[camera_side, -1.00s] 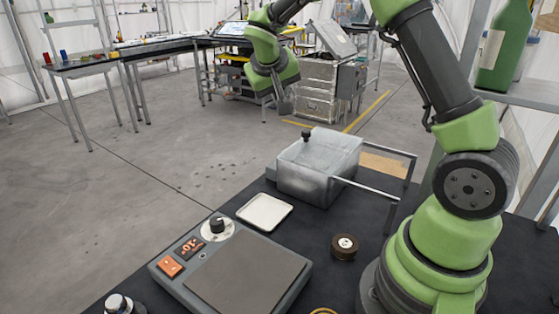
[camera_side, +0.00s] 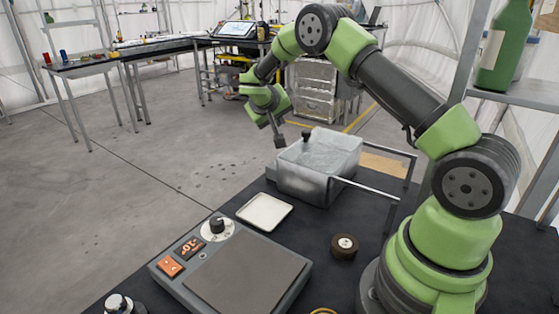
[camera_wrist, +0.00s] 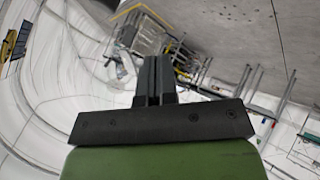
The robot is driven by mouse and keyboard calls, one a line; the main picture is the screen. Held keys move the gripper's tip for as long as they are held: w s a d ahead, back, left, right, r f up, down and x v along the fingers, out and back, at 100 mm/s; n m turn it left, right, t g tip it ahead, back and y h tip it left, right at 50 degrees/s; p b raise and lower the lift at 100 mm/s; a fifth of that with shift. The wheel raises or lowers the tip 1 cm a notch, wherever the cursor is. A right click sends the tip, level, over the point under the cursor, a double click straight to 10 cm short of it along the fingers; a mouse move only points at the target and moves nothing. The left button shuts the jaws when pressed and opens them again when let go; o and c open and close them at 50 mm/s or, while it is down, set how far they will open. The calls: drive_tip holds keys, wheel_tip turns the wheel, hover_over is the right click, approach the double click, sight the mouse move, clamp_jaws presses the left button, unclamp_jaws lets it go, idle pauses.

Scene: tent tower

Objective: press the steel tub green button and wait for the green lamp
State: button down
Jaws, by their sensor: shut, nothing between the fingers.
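The steel tub (camera_side: 302,181) stands on the dark table, open at the top, with clear contents and a small black knob-like part on its far left rim (camera_side: 307,135). I cannot make out a green button or a green lamp on it. My gripper (camera_side: 279,141) is shut and empty, in the air just left of the tub's far rim, pointing down. In the wrist view my gripper (camera_wrist: 154,65) shows its fingers together, with nothing between them; the tub does not show there.
A hotplate-like device (camera_side: 245,270) with an orange switch and display stands at the front. A white tray (camera_side: 265,211) and a dark round roll (camera_side: 344,246) lie near the tub. A metal rail (camera_side: 365,189) runs along the tub's right side. A green bottle (camera_side: 503,45) stands on a shelf.

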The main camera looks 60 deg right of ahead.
drive_tip(key=shift+f, duration=4.1)
drive_tip(key=shift+f, duration=0.1)
drive_tip(key=shift+f, duration=0.3)
drive_tip(key=shift+f, duration=0.15)
